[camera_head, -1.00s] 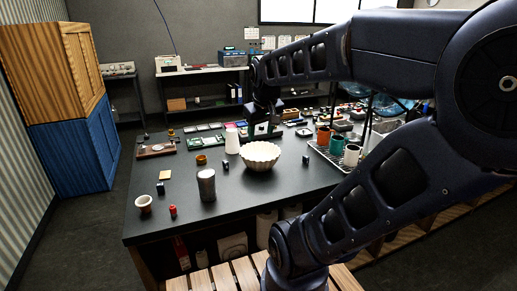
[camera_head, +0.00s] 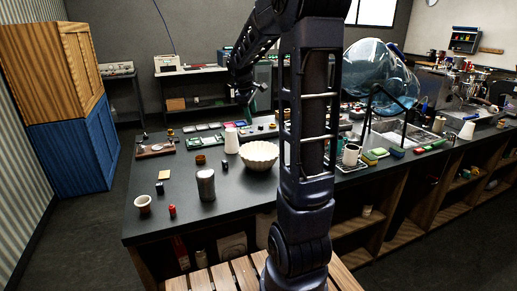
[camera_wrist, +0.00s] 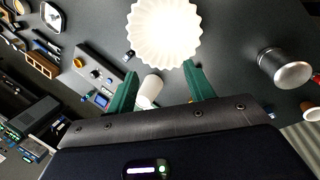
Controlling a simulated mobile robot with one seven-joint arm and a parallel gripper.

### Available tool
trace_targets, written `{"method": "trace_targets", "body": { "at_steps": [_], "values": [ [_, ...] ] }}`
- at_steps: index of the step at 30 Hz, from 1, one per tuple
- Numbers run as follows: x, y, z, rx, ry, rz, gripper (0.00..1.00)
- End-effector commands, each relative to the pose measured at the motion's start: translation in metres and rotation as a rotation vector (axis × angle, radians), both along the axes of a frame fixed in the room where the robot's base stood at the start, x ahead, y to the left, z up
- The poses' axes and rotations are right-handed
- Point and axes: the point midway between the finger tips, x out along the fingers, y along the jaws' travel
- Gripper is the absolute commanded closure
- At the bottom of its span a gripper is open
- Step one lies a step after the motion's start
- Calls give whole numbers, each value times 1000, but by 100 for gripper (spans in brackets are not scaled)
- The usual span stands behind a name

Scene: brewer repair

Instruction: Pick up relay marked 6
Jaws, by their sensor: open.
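Small dark blocks that may be relays stand on the black table: one (camera_head: 161,188) at the left, one (camera_head: 224,164) left of the bowl. I cannot read a number on either, so I cannot tell which is relay 6. A small dark block (camera_wrist: 129,55) also shows beside the bowl in the wrist view. My gripper (camera_wrist: 162,84) has green fingers spread apart with nothing held between them. It hangs above the table, and a white cup-like object (camera_wrist: 150,92) shows beneath, between the fingers. In the head view my gripper (camera_head: 246,94) is small and high over the table's far side.
A white fluted bowl (camera_head: 259,155) stands mid-table, with a metal can (camera_head: 206,185) in front. A white cone-like cup (camera_head: 231,141), a red item (camera_head: 172,210) and a small pot (camera_head: 143,204) stand nearby. My arm hides part of the table's middle.

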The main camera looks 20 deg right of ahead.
Motion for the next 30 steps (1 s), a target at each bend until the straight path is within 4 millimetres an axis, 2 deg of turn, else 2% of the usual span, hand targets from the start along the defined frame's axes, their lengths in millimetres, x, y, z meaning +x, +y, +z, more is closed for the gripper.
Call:
{"method": "trace_targets", "body": {
  "at_steps": [1,6,11,18,24,30],
  "values": [
    [15,-4,-9,-12,23,30,47],
    [57,-17,-33,-54,91,143,47],
    [96,-29,-62,-91,158,249,47],
    [149,-47,-112,-135,261,409,47],
    [178,-58,-146,-158,325,507,47],
    [188,-63,-160,-167,349,546,47]
  ]
}}
